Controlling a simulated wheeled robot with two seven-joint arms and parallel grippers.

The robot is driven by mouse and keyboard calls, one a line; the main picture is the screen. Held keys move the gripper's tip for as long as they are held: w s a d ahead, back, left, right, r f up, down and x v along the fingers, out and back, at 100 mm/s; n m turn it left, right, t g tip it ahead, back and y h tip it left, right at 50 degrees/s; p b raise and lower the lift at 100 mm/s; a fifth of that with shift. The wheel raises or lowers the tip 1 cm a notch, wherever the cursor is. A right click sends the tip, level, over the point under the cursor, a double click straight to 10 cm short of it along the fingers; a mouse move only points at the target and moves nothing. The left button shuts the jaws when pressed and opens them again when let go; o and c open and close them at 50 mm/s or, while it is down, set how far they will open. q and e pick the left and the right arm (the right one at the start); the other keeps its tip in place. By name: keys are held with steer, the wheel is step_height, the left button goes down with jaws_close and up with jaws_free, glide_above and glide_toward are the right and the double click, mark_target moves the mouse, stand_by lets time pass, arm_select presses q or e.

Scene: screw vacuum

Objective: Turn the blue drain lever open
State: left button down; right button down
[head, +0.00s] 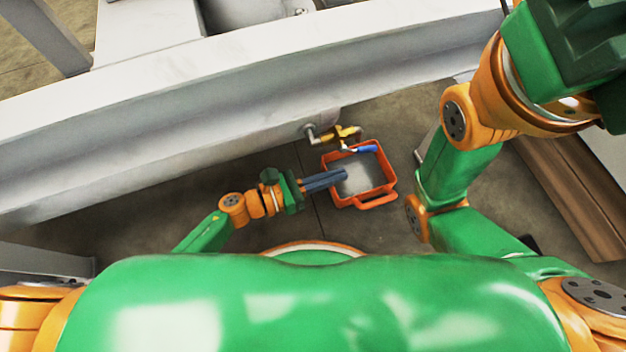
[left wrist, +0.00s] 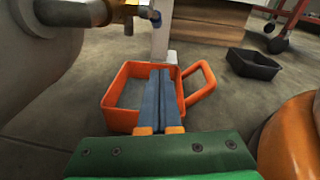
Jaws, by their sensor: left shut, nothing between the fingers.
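The blue drain lever (head: 366,149) sits on a brass valve (head: 342,133) that comes out of the side of the large grey metal body.
The large grey metal body (head: 190,120) runs along the back and left. A black tray (left wrist: 253,64) lies on the floor at the right of the left wrist view. A wooden beam (head: 570,195) lies at the right. Floor is bare around the bucket.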

mark_target(360, 149)
arm_select(q)
steer(key=shift+b+x, duration=0.3)
steer(key=shift+x, duration=0.85)
steer(key=r, duration=0.1)
steer(key=w+d+r+p, duration=0.1)
steer(key=r, duration=0.1)
steer(key=shift+w+d+r+p, duration=0.15)
steer(key=shift+r+p, duration=0.2)
